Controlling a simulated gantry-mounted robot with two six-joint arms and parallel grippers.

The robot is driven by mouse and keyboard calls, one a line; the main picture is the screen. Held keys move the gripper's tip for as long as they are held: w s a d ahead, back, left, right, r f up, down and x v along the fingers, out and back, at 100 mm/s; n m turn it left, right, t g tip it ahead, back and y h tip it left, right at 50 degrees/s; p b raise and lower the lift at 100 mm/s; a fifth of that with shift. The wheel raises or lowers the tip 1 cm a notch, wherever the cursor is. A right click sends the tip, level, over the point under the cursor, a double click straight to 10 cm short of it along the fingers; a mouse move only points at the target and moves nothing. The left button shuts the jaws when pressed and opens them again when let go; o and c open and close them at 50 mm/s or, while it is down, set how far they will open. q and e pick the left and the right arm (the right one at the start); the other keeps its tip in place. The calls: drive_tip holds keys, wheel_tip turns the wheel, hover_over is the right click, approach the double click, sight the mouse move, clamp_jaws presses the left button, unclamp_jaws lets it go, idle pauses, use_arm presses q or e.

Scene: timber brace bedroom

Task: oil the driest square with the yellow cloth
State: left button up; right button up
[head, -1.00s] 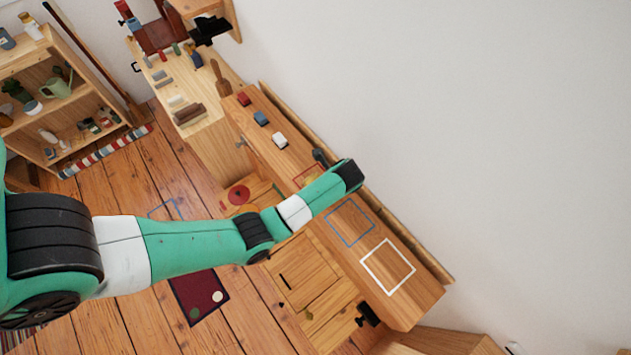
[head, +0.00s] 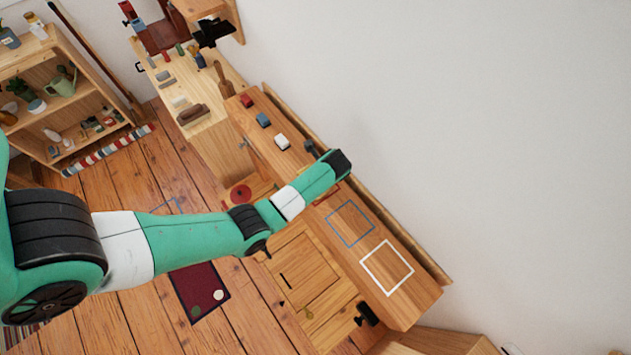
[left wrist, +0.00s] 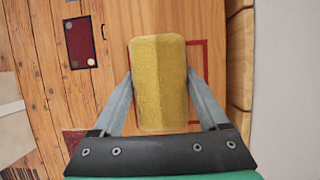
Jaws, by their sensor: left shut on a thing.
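My left gripper (left wrist: 160,84) is shut on the yellow cloth (left wrist: 160,58), a thick pad between its two fingers in the left wrist view. The cloth covers much of the red square outline (left wrist: 206,62) on the bench; I cannot tell whether it touches the wood. In the head view, my left gripper (head: 312,150) is mostly hidden by its wrist, and the cloth cannot be made out. The red square (head: 328,193) is partly hidden by my arm. The blue square (head: 350,223) and white square (head: 387,267) lie clear. My right gripper is not in view.
A red block (head: 247,100), a blue block (head: 263,120) and a white block (head: 282,142) sit in a row on the bench (head: 410,307). A wall runs along its far side. A tool-covered worktop (head: 208,128) stands beyond the bench's upper-left end.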

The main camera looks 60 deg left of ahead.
use_arm(q)
drive_tip(key=shift+s+a+r, duration=0.1)
drive_tip(key=shift+s+a, duration=0.1)
drive_tip(key=shift+a, duration=0.5)
drive_tip(key=shift+s+a, duration=0.15)
drive_tip(key=shift+a, duration=0.5)
drive_tip(key=shift+w+a+f+b, duration=0.1)
drive_tip(key=shift+w+f+b, duration=0.15)
drive_tip(key=shift+w+b, duration=0.3)
drive_tip(key=shift+w+a+b, duration=0.15)
drive_tip(key=shift+w+b, duration=0.25)
drive_tip(key=shift+w, duration=0.2)
drive_tip(key=shift+r, duration=0.2)
drive_tip(key=shift+w+d, duration=0.1)
drive_tip(key=shift+d, duration=0.25)
drive_tip(key=shift+w+d+r+p, duration=0.15)
drive_tip(key=shift+d+p, duration=0.2)
drive_tip(key=shift+d, duration=0.25)
drive_tip(key=shift+w+d+p, duration=0.1)
drive_tip(key=shift+d+p, duration=0.2)
drive_tip(key=shift+d, duration=0.3)
drive_tip(key=shift+w+d, duration=0.25)
drive_tip(key=shift+d, duration=0.75)
drive_tip(key=shift+w+d, duration=0.2)
drive_tip(key=shift+d, duration=0.75)
drive_tip(key=shift+f, duration=0.25)
